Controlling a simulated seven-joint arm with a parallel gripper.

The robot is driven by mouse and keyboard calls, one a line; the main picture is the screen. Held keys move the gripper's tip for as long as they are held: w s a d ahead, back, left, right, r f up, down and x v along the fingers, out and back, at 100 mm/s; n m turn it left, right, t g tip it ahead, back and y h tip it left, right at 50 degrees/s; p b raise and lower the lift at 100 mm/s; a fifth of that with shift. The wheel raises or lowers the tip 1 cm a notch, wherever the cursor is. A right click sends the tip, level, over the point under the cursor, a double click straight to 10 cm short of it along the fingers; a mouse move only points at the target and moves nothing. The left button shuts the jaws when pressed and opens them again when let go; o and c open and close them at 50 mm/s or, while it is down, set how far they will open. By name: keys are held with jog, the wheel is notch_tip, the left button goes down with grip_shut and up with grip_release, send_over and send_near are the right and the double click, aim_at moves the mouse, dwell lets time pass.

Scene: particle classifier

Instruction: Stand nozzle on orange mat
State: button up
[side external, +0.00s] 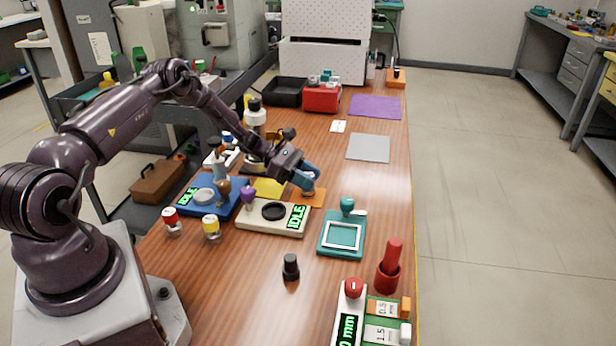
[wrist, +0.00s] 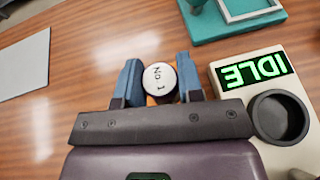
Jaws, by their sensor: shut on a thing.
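The nozzle (wrist: 160,80) shows in the wrist view as a round piece with a white top marked "No. 1" and a dark purple side. My gripper (wrist: 160,74) has its blue fingers on either side of it and is shut on it. In the side view my gripper (side external: 308,178) reaches low over the orange mat (side external: 316,199), and its fingers hide part of the mat and most of the nozzle. I cannot tell whether the nozzle touches the mat.
A cream device (side external: 289,228) reading IDLE stands just in front of the mat. A teal frame stamp (side external: 341,238) is to its right, and a yellow mat (side external: 270,187) lies to the left. A grey mat (side external: 368,148) lies beyond. Open tabletop lies between the orange and grey mats.

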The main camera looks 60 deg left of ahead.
jog(key=shift+f, duration=0.1)
jog(key=o, duration=1)
